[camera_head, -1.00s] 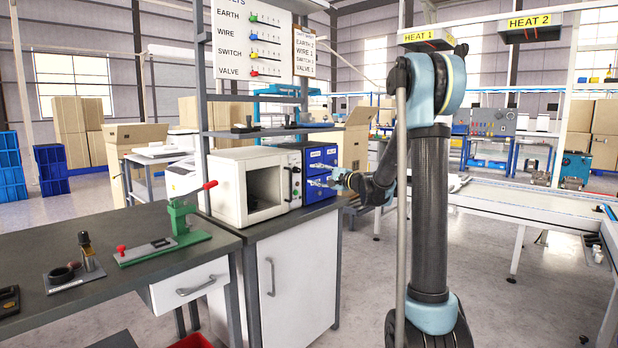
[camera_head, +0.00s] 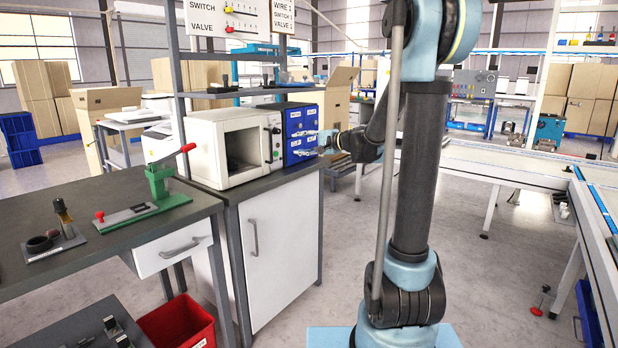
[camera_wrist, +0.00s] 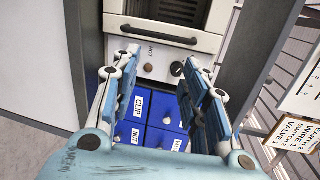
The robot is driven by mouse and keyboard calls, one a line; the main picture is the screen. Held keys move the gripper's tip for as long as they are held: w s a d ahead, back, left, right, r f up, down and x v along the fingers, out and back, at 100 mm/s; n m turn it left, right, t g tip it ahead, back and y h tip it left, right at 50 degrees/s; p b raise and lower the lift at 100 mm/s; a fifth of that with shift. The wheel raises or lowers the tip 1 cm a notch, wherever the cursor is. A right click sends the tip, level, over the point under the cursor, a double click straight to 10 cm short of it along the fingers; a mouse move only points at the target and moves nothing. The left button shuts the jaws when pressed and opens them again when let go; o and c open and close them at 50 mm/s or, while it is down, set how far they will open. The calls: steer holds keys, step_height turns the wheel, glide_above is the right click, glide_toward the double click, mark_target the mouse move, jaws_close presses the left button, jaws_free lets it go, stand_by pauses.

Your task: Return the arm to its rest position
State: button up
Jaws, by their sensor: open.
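My arm rises in front of the camera, and its forearm reaches back and left to the blue drawer unit. My gripper (camera_head: 322,144) is at the front of the blue drawer unit (camera_head: 300,118), at the right end of the bench top. In the wrist view my gripper (camera_wrist: 161,62) is open, with its two blue fingers apart and nothing between them. The blue drawers (camera_wrist: 165,139), labelled CLIP and NUT, show between and behind the fingers. Whether the fingers touch the drawers I cannot tell.
A white oven-like box (camera_head: 238,147) stands left of the drawers on a white cabinet (camera_head: 283,262). A green press with a red handle (camera_head: 160,190) stands on the left bench. A red bin (camera_head: 178,325) is below. A conveyor (camera_head: 500,163) runs at right; floor between is open.

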steer(key=s+d+f+n+g+h, duration=0.2)
steer(key=s+d+f+h, duration=0.2)
steer(key=s, duration=0.9)
steer(key=s+d+f+n+g+h, duration=0.2)
steer(key=s+d+f+n+h, duration=0.1)
steer(key=s+d+f, duration=0.7)
steer(key=s+d+f+n+g+h, duration=0.3)
steer(key=s+d+f+h, duration=0.3)
steer(key=s, duration=1.2)
step_height(320, 180, down, 3)
steer(key=shift+s+d+r, duration=0.2)
steer(key=shift+s+d, duration=0.05)
steer(key=shift+d, duration=0.7)
